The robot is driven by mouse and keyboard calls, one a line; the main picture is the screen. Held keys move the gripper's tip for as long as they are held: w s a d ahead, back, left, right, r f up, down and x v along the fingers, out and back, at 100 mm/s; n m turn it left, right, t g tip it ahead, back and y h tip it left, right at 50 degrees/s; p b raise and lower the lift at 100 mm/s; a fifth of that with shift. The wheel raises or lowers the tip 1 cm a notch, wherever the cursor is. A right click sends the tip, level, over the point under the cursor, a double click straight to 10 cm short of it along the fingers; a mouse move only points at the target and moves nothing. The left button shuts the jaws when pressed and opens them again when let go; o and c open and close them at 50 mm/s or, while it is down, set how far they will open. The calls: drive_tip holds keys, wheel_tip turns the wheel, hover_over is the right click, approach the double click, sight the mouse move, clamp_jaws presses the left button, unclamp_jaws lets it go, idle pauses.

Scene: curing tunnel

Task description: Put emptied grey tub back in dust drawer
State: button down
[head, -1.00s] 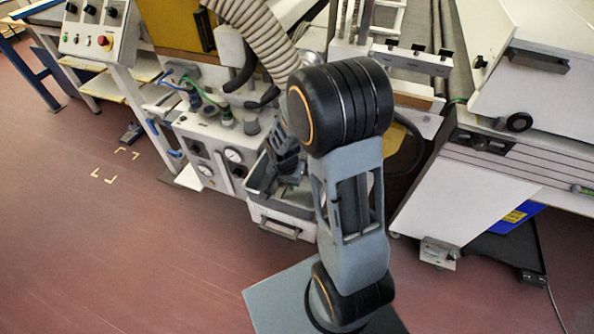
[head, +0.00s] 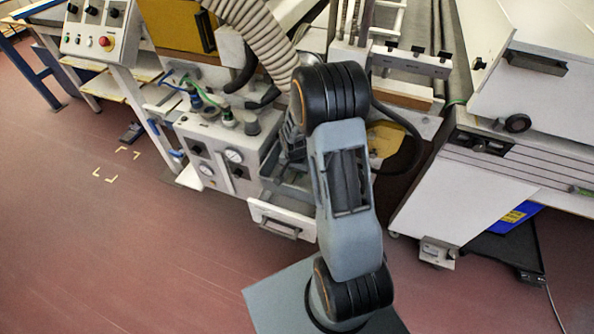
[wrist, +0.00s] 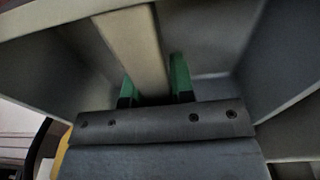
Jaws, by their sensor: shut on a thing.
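In the wrist view the grey tub (wrist: 210,35) fills most of the picture, with its sloping walls around a pale bar across its middle. My gripper (wrist: 155,88) has its green fingers on both sides of that bar and is shut on it. In the head view the tub (head: 290,188) is partly hidden by my arm, just behind the white front of the dust drawer (head: 270,214), which stands pulled out under the gauge cabinet. I cannot tell whether the tub rests in the drawer or hangs just above it. My fingertips are hidden in the head view.
The gauge cabinet (head: 212,150) stands close on the left of the tub, and a ribbed hose (head: 255,35) hangs above. A white machine (head: 450,185) stands to the right. The red floor (head: 130,240) at left front is clear.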

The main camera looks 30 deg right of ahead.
drive_tip(key=shift+f+b, duration=0.6)
drive_tip(key=shift+b, duration=0.05)
drive_tip(key=c, duration=1)
unclamp_jaws()
drive_tip(key=shift+r, duration=0.15)
